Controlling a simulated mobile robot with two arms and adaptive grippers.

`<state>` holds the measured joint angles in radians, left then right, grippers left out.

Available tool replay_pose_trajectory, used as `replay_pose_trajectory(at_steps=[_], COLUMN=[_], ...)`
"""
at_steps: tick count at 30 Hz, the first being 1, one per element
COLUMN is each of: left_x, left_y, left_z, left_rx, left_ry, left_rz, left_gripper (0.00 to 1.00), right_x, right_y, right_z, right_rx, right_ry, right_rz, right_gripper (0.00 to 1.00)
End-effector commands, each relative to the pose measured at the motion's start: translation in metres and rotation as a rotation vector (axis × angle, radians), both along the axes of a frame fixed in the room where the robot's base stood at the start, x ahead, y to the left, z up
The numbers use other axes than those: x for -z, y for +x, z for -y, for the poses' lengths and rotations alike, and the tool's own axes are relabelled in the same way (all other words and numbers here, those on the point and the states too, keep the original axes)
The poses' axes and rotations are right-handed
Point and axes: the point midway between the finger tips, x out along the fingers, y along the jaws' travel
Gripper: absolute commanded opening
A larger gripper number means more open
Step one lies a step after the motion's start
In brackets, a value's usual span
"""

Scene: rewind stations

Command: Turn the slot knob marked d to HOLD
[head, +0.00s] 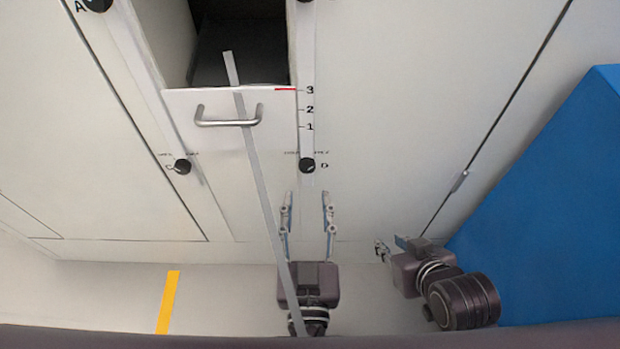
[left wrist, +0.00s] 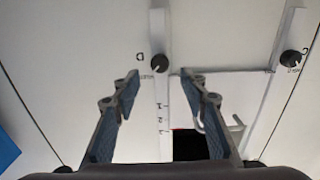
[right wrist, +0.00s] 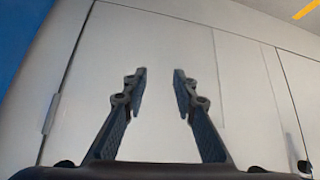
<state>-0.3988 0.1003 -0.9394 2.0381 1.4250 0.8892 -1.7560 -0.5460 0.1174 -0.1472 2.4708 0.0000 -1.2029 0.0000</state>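The slot knob marked D (head: 307,165) is a small black round knob low on a pale vertical strip; it also shows in the left wrist view (left wrist: 160,63). Small print beside it is too small to read, and its pointing direction is unclear. My left gripper (head: 307,203) is open and empty, just below the knob in the head view, with its fingers spread to either side of the knob's line. It does not touch the knob. My right gripper (head: 382,250) is off to the right; the right wrist view shows its fingers (right wrist: 160,76) open and empty before a plain panel.
Knob C (head: 182,166) is to the left, knob A (head: 97,4) at top left. Between the strips, a white panel with a metal handle (head: 229,121) stands below a dark opening. A thin grey strip (head: 258,190) crosses the view. A blue surface (head: 560,190) is at right.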

Motion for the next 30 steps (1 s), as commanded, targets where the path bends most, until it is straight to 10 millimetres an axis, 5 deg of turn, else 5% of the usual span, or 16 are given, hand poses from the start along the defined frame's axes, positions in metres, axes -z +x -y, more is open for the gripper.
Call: replay_pose_trajectory(at_steps=[12,26,30], left_x=[0.000,0.000,0.000], left_y=[0.056,0.067,0.067], left_z=[0.001,0.000,0.000], left_rx=[0.001,0.001,0.002], left_ry=[-0.001,0.001,0.000], left_rz=[0.004,0.002,0.002], left_gripper=[0.40,0.40,0.27], right_x=[-0.043,-0.056,-0.056], right_y=[0.052,0.061,0.061], right_z=[-0.019,-0.024,-0.023], right_rx=[-0.020,-0.026,-0.025], right_ry=[0.063,0.078,0.077], right_rz=[0.280,0.345,0.344], right_gripper=[0.26,0.26,0.26])
